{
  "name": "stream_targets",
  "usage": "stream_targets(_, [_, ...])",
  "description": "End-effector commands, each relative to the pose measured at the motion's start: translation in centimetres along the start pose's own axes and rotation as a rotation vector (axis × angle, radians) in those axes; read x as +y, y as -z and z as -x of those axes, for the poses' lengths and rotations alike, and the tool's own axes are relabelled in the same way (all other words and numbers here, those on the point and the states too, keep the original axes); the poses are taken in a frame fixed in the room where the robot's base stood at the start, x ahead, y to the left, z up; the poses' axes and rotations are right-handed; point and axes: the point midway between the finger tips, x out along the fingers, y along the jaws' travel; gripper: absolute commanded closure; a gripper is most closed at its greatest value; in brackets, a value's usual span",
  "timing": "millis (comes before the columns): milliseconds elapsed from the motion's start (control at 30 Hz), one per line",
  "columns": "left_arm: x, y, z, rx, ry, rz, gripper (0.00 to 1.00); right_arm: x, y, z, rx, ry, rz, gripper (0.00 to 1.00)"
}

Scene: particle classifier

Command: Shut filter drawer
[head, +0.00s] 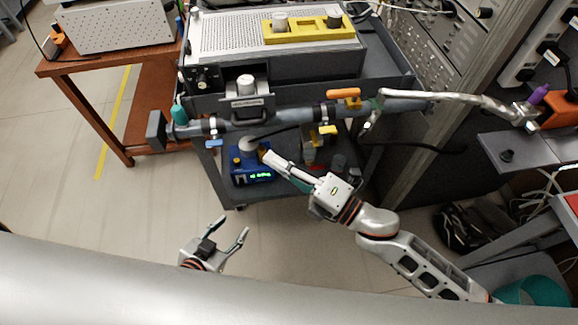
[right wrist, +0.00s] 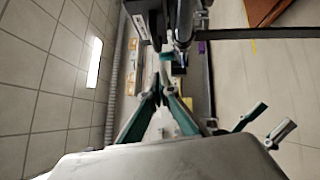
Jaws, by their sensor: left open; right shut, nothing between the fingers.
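A dark drawer-like part (head: 247,106) with a pale label on its front juts out from the grey perforated box (head: 220,40) on the cart. A round white-topped piece (head: 245,84) sits in it. I take it as the filter drawer; how far out it is I cannot tell exactly. My right gripper (head: 268,157) is shut and empty, below the drawer and the pipe, close to the blue device; contact is unclear. Its closed teal fingers also show in the right wrist view (right wrist: 158,92). My left gripper (head: 234,226) is open and empty, low over the floor, away from the cart.
A grey-blue pipe (head: 285,117) with valves, including an orange handle (head: 343,93), crosses the cart's front below the drawer. A blue device (head: 250,176) with a green display stands on the lower shelf. A yellow holder (head: 305,28) lies on the box.

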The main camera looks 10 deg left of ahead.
Motion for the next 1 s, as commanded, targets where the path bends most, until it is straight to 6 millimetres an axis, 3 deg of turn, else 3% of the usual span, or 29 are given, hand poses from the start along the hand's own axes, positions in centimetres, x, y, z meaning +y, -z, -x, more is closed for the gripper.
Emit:
stream_targets(200, [0.1, -0.4, 0.1, -0.01, -0.003, 0.002, 0.57, 0.2, -0.1, -4.4, 0.0, -0.002, 0.0, 1.0])
stream_targets(400, [0.2, -0.5, 0.2, -0.014, -0.004, 0.002, 0.57, 0.0, -2.1, -6.1, -0.002, 0.001, -0.001, 1.0])
stream_targets(1000, [0.1, -0.1, 0.2, -0.006, -0.002, 0.001, 0.57, -0.2, -3.2, -7.2, -0.002, 0.0, -0.002, 1.0])
